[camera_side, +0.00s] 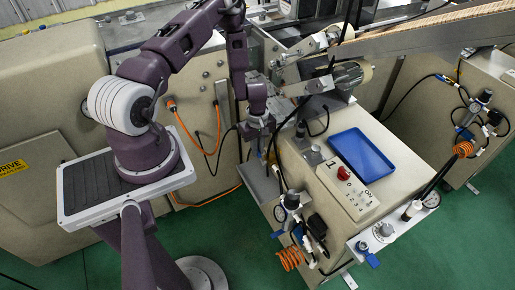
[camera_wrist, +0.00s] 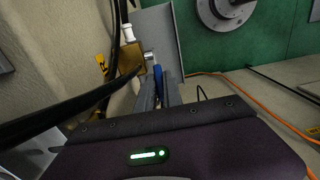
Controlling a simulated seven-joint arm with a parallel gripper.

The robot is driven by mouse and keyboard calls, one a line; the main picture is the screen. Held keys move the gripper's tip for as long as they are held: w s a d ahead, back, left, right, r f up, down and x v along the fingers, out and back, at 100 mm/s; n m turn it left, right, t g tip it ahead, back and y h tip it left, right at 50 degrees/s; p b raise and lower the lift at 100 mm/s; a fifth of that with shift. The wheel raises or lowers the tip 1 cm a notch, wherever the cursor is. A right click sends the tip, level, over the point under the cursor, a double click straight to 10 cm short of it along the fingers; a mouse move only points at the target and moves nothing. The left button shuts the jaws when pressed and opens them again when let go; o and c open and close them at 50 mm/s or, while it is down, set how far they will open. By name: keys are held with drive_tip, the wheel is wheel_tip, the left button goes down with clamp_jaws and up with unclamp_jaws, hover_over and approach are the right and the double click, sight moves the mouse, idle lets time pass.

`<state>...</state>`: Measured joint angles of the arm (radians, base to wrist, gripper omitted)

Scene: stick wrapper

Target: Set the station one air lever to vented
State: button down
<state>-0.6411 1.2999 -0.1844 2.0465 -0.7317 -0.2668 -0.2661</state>
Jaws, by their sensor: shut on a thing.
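In the wrist view, a narrow blue lever (camera_wrist: 158,71) stands beside a brass valve body (camera_wrist: 127,62) with a white fitting on top. My gripper (camera_wrist: 157,90) is shut on the blue lever, with its two grey fingers on either side of it. Most of the lever is hidden by the fingers. In the side view, my gripper (camera_side: 262,127) points down beside the left end of the station numbered 1. Its fingertips and the lever are hard to make out there behind dark cables. I cannot read any vented mark.
The station panel (camera_side: 349,193) has a red knob (camera_side: 344,174), and a blue tray (camera_side: 361,156) lies behind it. Black cables cross close to my gripper. An orange hose (camera_side: 218,128) hangs to the left. Air fittings (camera_side: 291,201) stand at the front of the station.

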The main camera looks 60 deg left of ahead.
drive_tip(key=shift+d+r, duration=0.1)
drive_tip(key=shift+d, duration=0.05)
drive_tip(key=shift+d+r+y, duration=0.15)
drive_tip(key=shift+d+y, duration=0.5)
drive_tip(key=shift+y, duration=0.8)
drive_tip(key=shift+d+r+y, duration=0.15)
drive_tip(key=shift+d+y, duration=0.55)
drive_tip(key=shift+y, duration=0.8)
drive_tip(key=shift+d+r+y, duration=0.15)
drive_tip(key=shift+d+y, duration=0.5)
drive_tip(key=shift+y, duration=0.8)
drive_tip(key=c, duration=1.5)
unclamp_jaws()
approach(260, 155)
drive_tip(key=shift+d+r, duration=0.3)
drive_tip(key=shift+d, duration=0.05)
